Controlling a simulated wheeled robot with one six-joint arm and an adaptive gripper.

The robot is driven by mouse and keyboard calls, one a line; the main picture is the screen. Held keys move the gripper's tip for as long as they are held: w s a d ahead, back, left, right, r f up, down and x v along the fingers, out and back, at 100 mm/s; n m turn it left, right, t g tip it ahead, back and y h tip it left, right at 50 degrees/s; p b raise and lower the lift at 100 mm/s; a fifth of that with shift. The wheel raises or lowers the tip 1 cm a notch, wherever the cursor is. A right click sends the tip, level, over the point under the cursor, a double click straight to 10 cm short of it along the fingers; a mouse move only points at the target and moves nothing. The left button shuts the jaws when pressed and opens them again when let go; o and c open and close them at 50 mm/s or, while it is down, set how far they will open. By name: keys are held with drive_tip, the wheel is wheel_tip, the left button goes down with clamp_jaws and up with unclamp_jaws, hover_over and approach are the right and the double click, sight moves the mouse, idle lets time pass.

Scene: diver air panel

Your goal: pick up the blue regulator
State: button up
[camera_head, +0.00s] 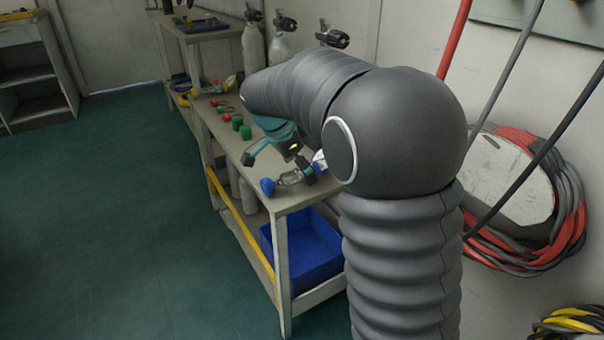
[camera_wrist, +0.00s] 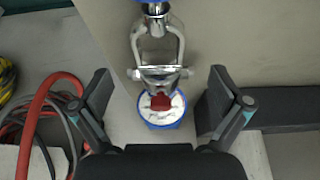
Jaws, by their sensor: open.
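The blue regulator (camera_head: 289,178) lies on the near end of the bench top. It has a blue knob, a chrome yoke body and a blue-rimmed white gauge. In the wrist view the regulator (camera_wrist: 160,108) runs up the middle of the picture, with its gauge and a red part near the bottom and its blue knob cut off at the top edge. My gripper (camera_head: 279,163) is over the regulator, partly hidden by my arm. In the wrist view my gripper (camera_wrist: 160,76) is open, one finger on each side of the regulator, with gaps on both sides.
The bench (camera_head: 254,185) runs along the wall, with red and green items (camera_head: 238,122) farther along it. A blue crate (camera_head: 303,246) sits on its lower shelf. Grey cylinders (camera_head: 252,46) stand behind. Coiled red hoses (camera_head: 567,210) hang at right. The green floor at left is clear.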

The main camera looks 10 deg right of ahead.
drive_tip(key=shift+w+d+f, duration=0.1)
drive_tip(key=shift+d+f, duration=0.1)
drive_tip(key=shift+f, duration=0.4)
drive_tip(key=shift+r, duration=0.1)
drive_tip(key=c, duration=1.8)
drive_tip(key=shift+o, duration=0.2)
wheel_tip(320, 180, up, 4)
drive_tip(key=shift+r, duration=0.15)
drive_tip(key=s+d+r, duration=0.6)
drive_tip(key=s+d, duration=0.1)
drive_tip(key=s, duration=0.1)
drive_tip(key=shift+s+d+r+b, duration=0.3)
drive_tip(key=shift+s+d+r, duration=0.05)
drive_tip(key=shift+s, duration=0.05)
